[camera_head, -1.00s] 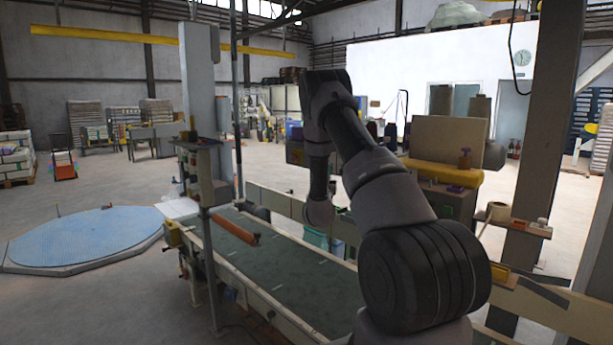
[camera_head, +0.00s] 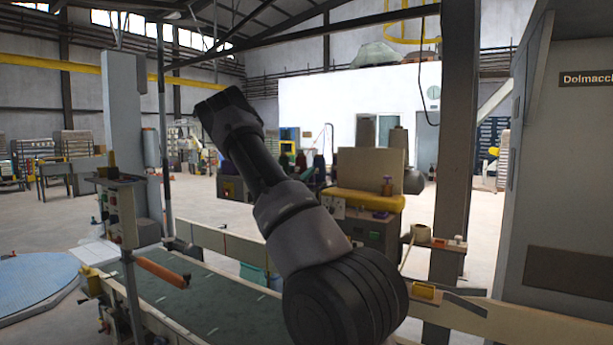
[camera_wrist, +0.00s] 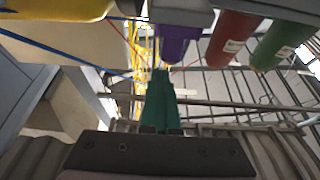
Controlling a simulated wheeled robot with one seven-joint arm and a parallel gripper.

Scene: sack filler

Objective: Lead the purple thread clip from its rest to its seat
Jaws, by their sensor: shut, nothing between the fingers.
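My gripper (camera_wrist: 160,76) shows in the wrist view as two teal fingers, shut and empty. In the head view only my dark arm shows; the gripper cannot be made out. A purple piece (camera_wrist: 175,48) is just beyond the fingertips in the wrist view, under a grey edge; I cannot tell whether it is the thread clip. A gap between it and the fingers is hard to judge. Which place is the rest and which the seat cannot be told.
A red piece (camera_wrist: 234,38) and a green piece (camera_wrist: 281,44) are right of the purple one, with wire bars behind. A conveyor (camera_head: 205,302) with side rails runs below my arm. A post (camera_head: 455,150) and grey cabinet (camera_head: 565,190) stand at right.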

